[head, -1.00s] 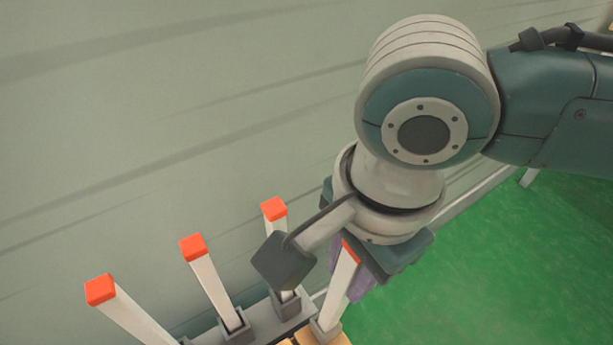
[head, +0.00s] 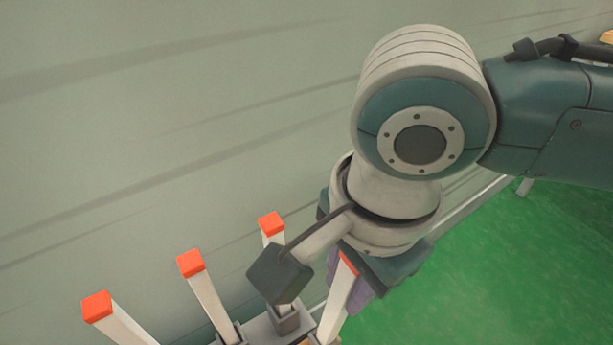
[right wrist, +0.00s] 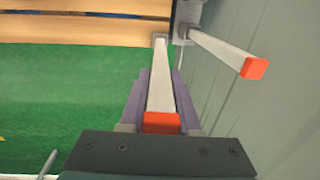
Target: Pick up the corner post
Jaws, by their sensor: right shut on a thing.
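White corner posts with orange-red tops stand at the lower left of the head view. My right gripper (head: 352,285) is shut on one of these, the rightmost corner post (head: 335,308). In the right wrist view the held post (right wrist: 161,85) lies between the two purple fingers of the gripper (right wrist: 161,95), its orange top close to the palm. Its far end is near the slatted wooden frame. In the head view my wrist hides part of the fingers and of the post. My left gripper is not in view.
Other posts stand in grey sockets: one (head: 274,236) beside the held post, one (head: 203,290) further left and one (head: 116,318) at far left. The wooden slats (right wrist: 85,30) lie below. A grey-green wall (head: 180,120) stands close behind; green floor (head: 500,290) is clear at right.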

